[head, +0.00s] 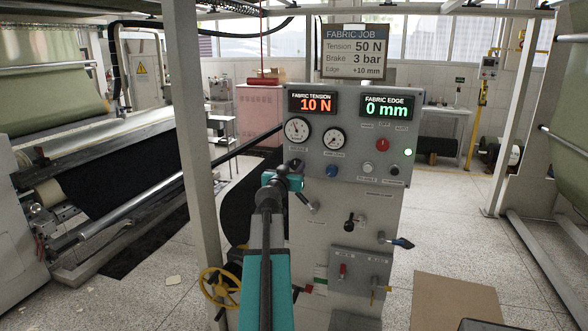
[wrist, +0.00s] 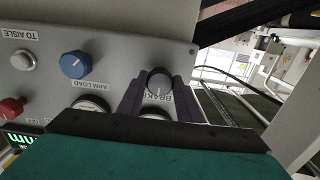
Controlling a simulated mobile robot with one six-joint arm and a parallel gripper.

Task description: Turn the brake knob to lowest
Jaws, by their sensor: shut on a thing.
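The brake knob (wrist: 159,80) is black and round, with a pale pointer mark, and sits on the grey control panel (head: 375,210). In the wrist view it is between the two dark fingers of my gripper (wrist: 158,92), which is shut on it. The label beside it reads "BRAKE" and is partly covered by a finger. In the head view my gripper (head: 296,168) is at the panel's left side and mostly hides the knob. The job sign (head: 356,52) reads Tension 50 N, Brake 3 bar, Edge +10 mm.
A blue "ARM LOAD" knob (wrist: 74,64) is beside the brake knob. Two gauges (head: 298,129) are above. The displays read fabric tension 10 N (head: 313,102) and fabric edge 0 mm (head: 387,107). A metal post (head: 188,120) stands left.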

